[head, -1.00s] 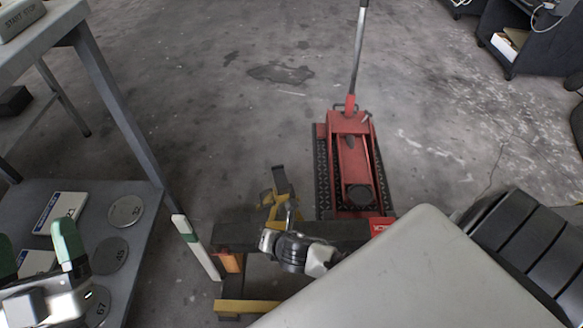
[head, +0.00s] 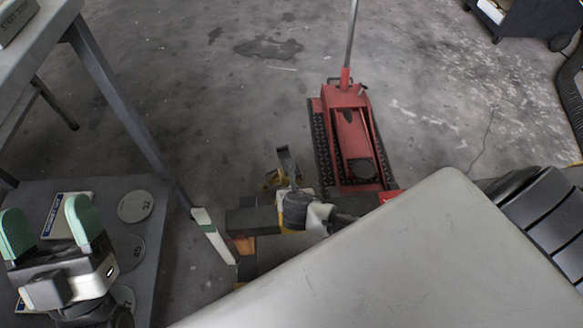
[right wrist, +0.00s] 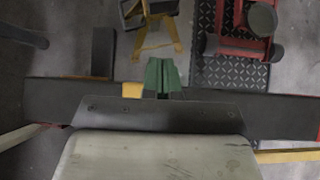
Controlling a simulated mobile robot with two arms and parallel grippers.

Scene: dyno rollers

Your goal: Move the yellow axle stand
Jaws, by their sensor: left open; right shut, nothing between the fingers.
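The yellow axle stand (head: 272,180) is on the floor just left of the red jack in the head view. Its lower part is hidden behind my right arm and a dark beam. In the right wrist view its yellow legs (right wrist: 158,44) spread just beyond my right gripper (right wrist: 163,76). That gripper's green fingers are shut and empty, apart from the stand in the picture. The right fingers cannot be made out in the head view. My left gripper (head: 50,228) is open and empty above the grey shelf at the left.
The red floor jack (head: 352,135) stands close right of the stand, handle upright. A dark beam (head: 252,221) lies in front, also across the right wrist view (right wrist: 60,100). A grey shelf (head: 160,235) with round weights is at the left. The floor behind is clear.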

